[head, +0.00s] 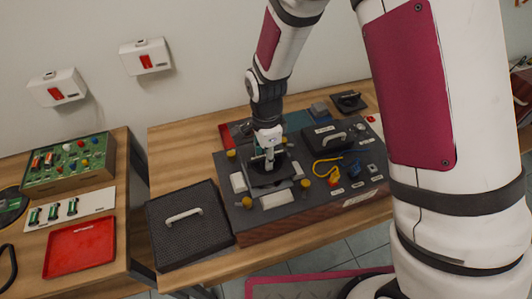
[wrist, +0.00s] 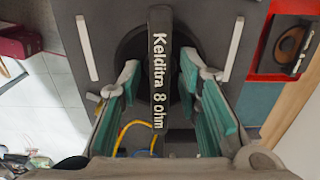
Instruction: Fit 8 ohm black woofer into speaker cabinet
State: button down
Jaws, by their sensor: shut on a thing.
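The black woofer (head: 268,176) carries a grip bar lettered "Kelditra 8 ohm" (wrist: 160,75) in the wrist view. Its dark round body (wrist: 133,55) shows behind the bar. My gripper (head: 268,158) is above the woofer in the head view. The speaker cabinet (head: 240,222) is a dark-faced box with wooden sides, lying face up on the table. The woofer is over the cabinet's left part, between pale strips and yellow knobs. I cannot tell whether it is seated or just above.
A black grille panel (head: 184,238) with a handle lies left of the cabinet. A smaller black handled panel (head: 318,140) and a yellow cable (head: 326,168) are on the cabinet's right part. Another black part (head: 349,102) lies behind. A red tray (head: 80,246) is on the left table.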

jog(key=shift+f, duration=0.2)
jog(key=shift+f, duration=0.35)
jog(key=shift+f, duration=0.35)
jog(key=shift+f, duration=0.35)
jog(key=shift+f+b, duration=0.3)
jog(key=shift+f, duration=0.4)
jog(key=shift+f, duration=0.35)
jog(key=shift+f, duration=0.4)
